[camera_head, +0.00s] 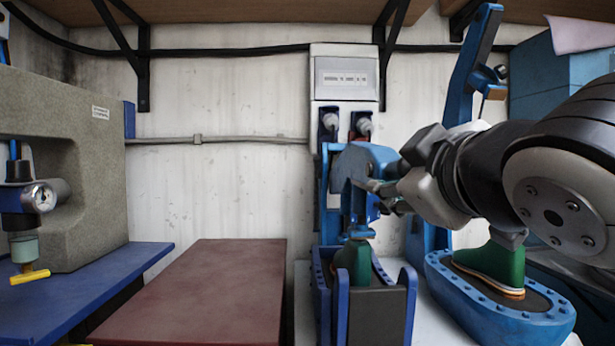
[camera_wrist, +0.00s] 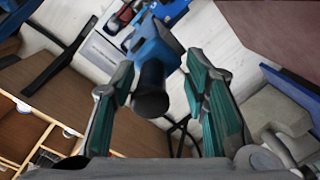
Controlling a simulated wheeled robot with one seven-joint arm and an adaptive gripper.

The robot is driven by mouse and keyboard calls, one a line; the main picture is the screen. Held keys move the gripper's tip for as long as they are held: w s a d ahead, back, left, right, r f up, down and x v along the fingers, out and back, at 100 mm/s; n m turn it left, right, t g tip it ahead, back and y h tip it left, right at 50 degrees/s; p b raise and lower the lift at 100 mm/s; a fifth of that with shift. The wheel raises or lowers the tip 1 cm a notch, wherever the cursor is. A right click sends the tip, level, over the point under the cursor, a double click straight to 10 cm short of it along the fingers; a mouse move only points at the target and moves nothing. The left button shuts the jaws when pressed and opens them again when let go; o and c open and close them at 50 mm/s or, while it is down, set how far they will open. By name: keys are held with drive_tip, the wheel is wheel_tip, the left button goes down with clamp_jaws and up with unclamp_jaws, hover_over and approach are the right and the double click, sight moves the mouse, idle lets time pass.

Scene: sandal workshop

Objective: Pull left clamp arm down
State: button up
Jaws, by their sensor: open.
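The left clamp arm (camera_head: 368,157) is blue and stands over the left holder in the head view, its blue press part reaching down to a green form (camera_head: 352,262). My gripper (camera_head: 382,192) comes in from the right and is close beside the clamp arm, its tips partly hidden. In the wrist view, my gripper (camera_wrist: 160,72) is open, with green-padded fingers either side of a black cylindrical handle (camera_wrist: 151,92) on the blue clamp arm (camera_wrist: 152,47). I cannot tell whether a finger touches the handle.
A second blue clamp arm (camera_head: 474,50) stands raised at the right, behind a blue tray (camera_head: 450,290) holding another green form (camera_head: 492,264). A grey control box (camera_head: 344,77) hangs on the wall. A reddish table (camera_head: 200,290) and grey press (camera_head: 85,150) are left.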

drive_tip(key=s, duration=1.1)
drive_tip(key=shift+s+r, duration=0.15)
drive_tip(key=shift+r, duration=0.25)
drive_tip(key=shift+d, duration=0.1)
drive_tip(key=s+d+f+m+g+h, duration=0.1)
drive_tip(key=d+f+m+g, duration=0.3)
drive_tip(key=f, duration=0.6)
drive_tip(key=s+d+f+m+g+h, duration=0.15)
drive_tip(key=f+g, duration=0.35)
drive_tip(key=f, duration=0.5)
drive_tip(key=s+a+f+m+g+y, duration=0.1)
drive_tip(key=s+f+m+g+y, duration=0.25)
drive_tip(key=s+f+g, duration=0.65)
wheel_tip(320, 180, up, 32)
drive_tip(key=s+t+h+p, duration=0.1)
drive_tip(key=t+p, duration=0.5)
drive_tip(key=p, duration=2.5)
drive_tip(key=shift+s+d+r, duration=0.2)
drive_tip(key=shift+s+d, duration=0.15)
drive_tip(key=shift+s, duration=0.25)
